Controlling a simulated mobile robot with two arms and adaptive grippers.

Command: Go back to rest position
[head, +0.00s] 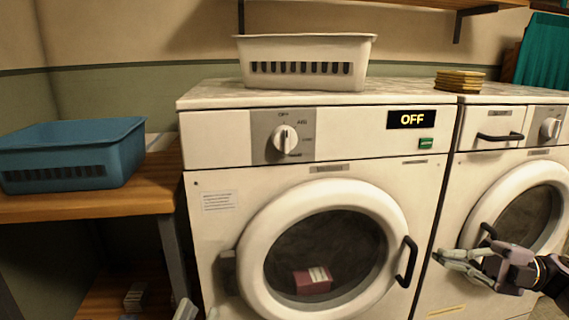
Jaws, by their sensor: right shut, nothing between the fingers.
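My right gripper (445,257) reaches in from the right edge, in front of the gap between the two washing machines. It is shut and empty, to the right of the near machine's door handle. Only the tips of my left gripper (188,311) show at the bottom edge, below the left part of the near machine; the rest is cut off, and I cannot tell whether it is open.
The near washing machine (222,255) reads OFF, its round door is closed, and a red box (312,280) shows behind the glass. A second machine (480,170) stands right. A white basket (305,48) and yellow stack (459,81) sit on top. A blue basket (75,150) sits on the wooden table (90,205).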

